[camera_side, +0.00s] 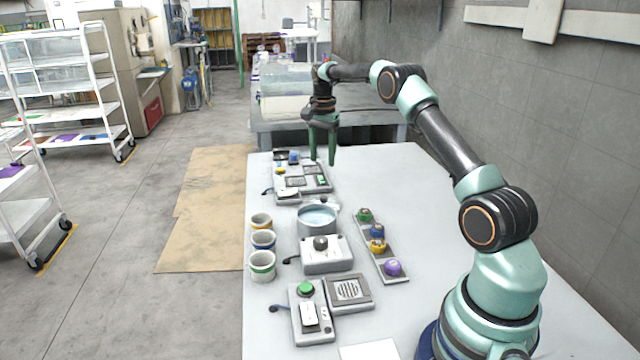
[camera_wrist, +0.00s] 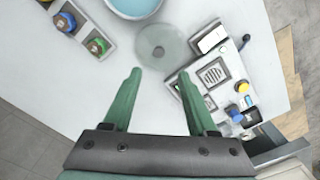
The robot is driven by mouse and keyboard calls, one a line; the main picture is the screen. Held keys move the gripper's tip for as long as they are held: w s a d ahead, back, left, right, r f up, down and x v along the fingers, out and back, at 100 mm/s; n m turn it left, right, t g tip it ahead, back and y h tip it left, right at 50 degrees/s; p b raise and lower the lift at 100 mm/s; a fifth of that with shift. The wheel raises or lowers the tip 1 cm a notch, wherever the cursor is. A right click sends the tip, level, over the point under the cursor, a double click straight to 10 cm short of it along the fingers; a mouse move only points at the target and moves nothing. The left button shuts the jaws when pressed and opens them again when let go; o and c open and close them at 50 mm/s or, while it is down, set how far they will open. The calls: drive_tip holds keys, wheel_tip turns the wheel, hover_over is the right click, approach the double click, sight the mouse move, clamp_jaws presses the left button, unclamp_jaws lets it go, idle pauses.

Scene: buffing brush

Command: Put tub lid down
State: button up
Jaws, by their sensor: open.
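The tub lid (camera_wrist: 172,40) is a translucent grey disc with a small dark knob. In the wrist view it lies flat on the table beside the tub (camera_wrist: 133,3), apart from my fingers. In the side view the tub (camera_side: 317,220) is a round grey pot with pale blue contents and no lid on it. The lid (camera_side: 328,200) shows there just behind the tub, partly hidden by it. My gripper (camera_side: 323,160) is open and empty, with its green fingers pointing down above the table. In the wrist view my gripper (camera_wrist: 160,74) has its fingertips spread just below the lid.
A device panel (camera_side: 303,180) stands at the far end. A tray of coloured knobs (camera_side: 396,278) lies to the right of the tub, and several cups (camera_side: 262,266) line the left edge. A box with a round knob (camera_side: 327,262) stands in front. The table's right side is clear.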

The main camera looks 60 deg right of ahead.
drive_tip(key=s+a+r+n+t, duration=0.1)
drive_tip(key=s+a+r+n, duration=0.1)
drive_tip(key=a+r+n, duration=0.4)
drive_tip(key=s+a+r+n+t, duration=0.1)
drive_tip(key=s+a+r+n, duration=0.15)
drive_tip(key=a+r, duration=0.6)
drive_tip(key=s+a+f+n+t, duration=0.1)
drive_tip(key=s+a+f+n, duration=0.1)
drive_tip(key=s+a+n, duration=0.2)
drive_tip(key=s+a+f+n+t, duration=0.1)
drive_tip(key=s+a+n, duration=0.4)
drive_tip(key=s+a, duration=0.5)
drive_tip(key=shift+s+a+f+t, duration=0.15)
drive_tip(key=shift+s+f+t, duration=0.2)
drive_tip(key=shift+s+t, duration=0.6)
